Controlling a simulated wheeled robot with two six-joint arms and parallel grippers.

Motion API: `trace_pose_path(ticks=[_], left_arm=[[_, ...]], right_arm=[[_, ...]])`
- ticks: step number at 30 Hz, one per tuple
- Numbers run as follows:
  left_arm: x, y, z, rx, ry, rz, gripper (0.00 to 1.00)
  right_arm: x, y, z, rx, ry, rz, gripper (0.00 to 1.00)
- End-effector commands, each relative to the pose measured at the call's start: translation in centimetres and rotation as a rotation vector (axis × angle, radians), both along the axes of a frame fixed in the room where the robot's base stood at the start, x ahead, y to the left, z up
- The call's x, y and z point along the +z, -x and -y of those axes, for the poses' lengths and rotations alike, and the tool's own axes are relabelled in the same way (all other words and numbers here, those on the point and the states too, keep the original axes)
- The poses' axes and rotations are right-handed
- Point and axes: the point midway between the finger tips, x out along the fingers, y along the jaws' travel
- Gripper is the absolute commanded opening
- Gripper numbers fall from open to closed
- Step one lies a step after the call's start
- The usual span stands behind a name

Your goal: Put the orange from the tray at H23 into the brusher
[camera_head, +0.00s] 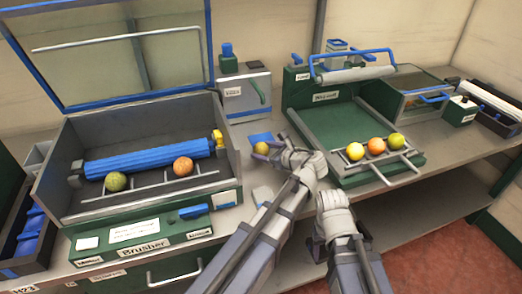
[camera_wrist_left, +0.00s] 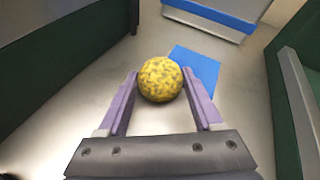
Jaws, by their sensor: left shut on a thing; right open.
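My left gripper (camera_head: 268,150) is shut on a yellow, brown-speckled orange (camera_wrist_left: 160,79), held over the bench in the gap between the brusher and the green station to its right. The fruit also shows in the head view (camera_head: 261,148). The brusher (camera_head: 140,240) is at the left, its clear blue-edged lid raised. Inside are a blue roller (camera_head: 150,157) and a metal rack with a greenish fruit (camera_head: 116,181) and an orange fruit (camera_head: 183,164). My right gripper (camera_head: 316,243) is low in front of the bench, empty, its fingers hard to make out. A partial H23 label (camera_head: 22,290) shows at bottom left.
The green station (camera_head: 350,115) at the right holds several fruits on its front rack. A grey device (camera_head: 245,95) stands behind the gap. A blue pad (camera_wrist_left: 197,68) lies on the bench beyond the held fruit. A dark tray (camera_head: 30,235) is at far left.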

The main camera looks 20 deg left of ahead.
Motion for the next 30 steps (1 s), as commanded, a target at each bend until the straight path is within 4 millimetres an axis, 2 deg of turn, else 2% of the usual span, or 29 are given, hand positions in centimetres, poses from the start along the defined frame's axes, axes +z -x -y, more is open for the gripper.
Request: trace_pose_path(ticks=[1, 12, 13, 14, 23, 30], left_arm=[[0.0, 0.0, 0.0, 0.0, 0.0, 0.0, 0.49], [0.0, 0.0, 0.0, 0.0, 0.0, 0.0, 0.09], [0.0, 0.0, 0.0, 0.0, 0.0, 0.0, 0.09], [0.0, 0.0, 0.0, 0.0, 0.0, 0.0, 0.01], [0.5, 0.0, 0.0, 0.0, 0.0, 0.0, 0.0], [2.7, 0.0, 0.0, 0.0, 0.0, 0.0, 0.0]], right_arm=[[0.0, 0.0, 0.0, 0.0, 0.0, 0.0, 0.5], [0.0, 0.0, 0.0, 0.0, 0.0, 0.0, 0.5], [0.0, 0.0, 0.0, 0.0, 0.0, 0.0, 0.5], [0.0, 0.0, 0.0, 0.0, 0.0, 0.0, 0.5], [0.5, 0.0, 0.0, 0.0, 0.0, 0.0, 0.5], [2.7, 0.0, 0.0, 0.0, 0.0, 0.0, 0.5]])
